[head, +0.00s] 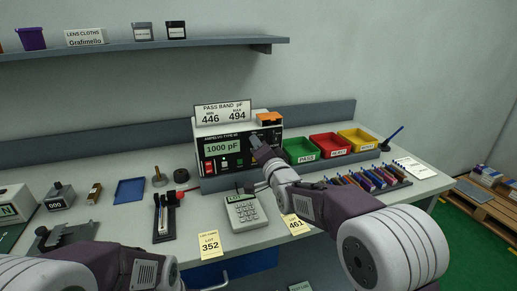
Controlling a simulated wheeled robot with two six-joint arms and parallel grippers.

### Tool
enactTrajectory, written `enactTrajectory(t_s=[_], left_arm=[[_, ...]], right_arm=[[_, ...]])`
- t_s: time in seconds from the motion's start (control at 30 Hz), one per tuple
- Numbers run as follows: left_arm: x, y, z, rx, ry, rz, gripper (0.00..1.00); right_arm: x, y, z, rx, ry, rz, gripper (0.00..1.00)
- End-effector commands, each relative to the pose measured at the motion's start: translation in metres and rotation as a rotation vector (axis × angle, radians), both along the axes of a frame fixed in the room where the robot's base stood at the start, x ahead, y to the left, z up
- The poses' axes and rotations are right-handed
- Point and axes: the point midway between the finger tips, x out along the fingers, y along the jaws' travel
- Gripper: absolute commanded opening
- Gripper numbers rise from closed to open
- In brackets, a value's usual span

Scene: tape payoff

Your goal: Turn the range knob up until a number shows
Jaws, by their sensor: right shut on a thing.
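The meter (226,133) stands at the back of the bench, and its green display (222,148) reads "1000 pF". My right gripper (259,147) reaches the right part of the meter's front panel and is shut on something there. That is where the range knob appears to be, but my fingers hide it, so its pointer setting cannot be read. A sign (224,112) on the meter reads "PASS BAND pF", 446 and 494. My left arm crosses the lower left corner, and its fingertips are not in view.
Green (301,149), red (329,144) and yellow (357,139) bins stand right of the meter. A calculator (245,211), tags reading 352 (210,245) and 461 (297,226), and a rack of coloured strips (368,178) lie in front. A blue tray (130,191) sits left.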

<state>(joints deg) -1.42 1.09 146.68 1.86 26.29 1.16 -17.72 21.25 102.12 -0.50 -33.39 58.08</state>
Motion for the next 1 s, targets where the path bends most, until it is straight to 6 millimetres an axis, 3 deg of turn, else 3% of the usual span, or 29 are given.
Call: enactTrajectory(t_s=[0.63, 0.67, 0.7, 1.0], left_arm=[[-0.0001, 0.0, -0.0022, 0.0, 0.0, 0.0, 0.36], [0.0, 0.0, -0.0022, 0.0, 0.0, 0.0, 0.36], [0.0, 0.0, -0.0022, 0.0, 0.0, 0.0, 0.36], [0.0, 0.0, -0.0022, 0.0, 0.0, 0.0, 0.36]], right_arm=[[0.0, -0.0001, -0.0011, 0.038, 0.015, 0.0, 0.0], [0.0, -0.0001, -0.0011, 0.038, 0.015, 0.0, 0.36], [0.0, -0.0001, -0.001, 0.038, 0.015, 0.0, 0.47], [-0.0003, -0.0002, -0.0005, 0.039, 0.014, 0.0, 0.49]])
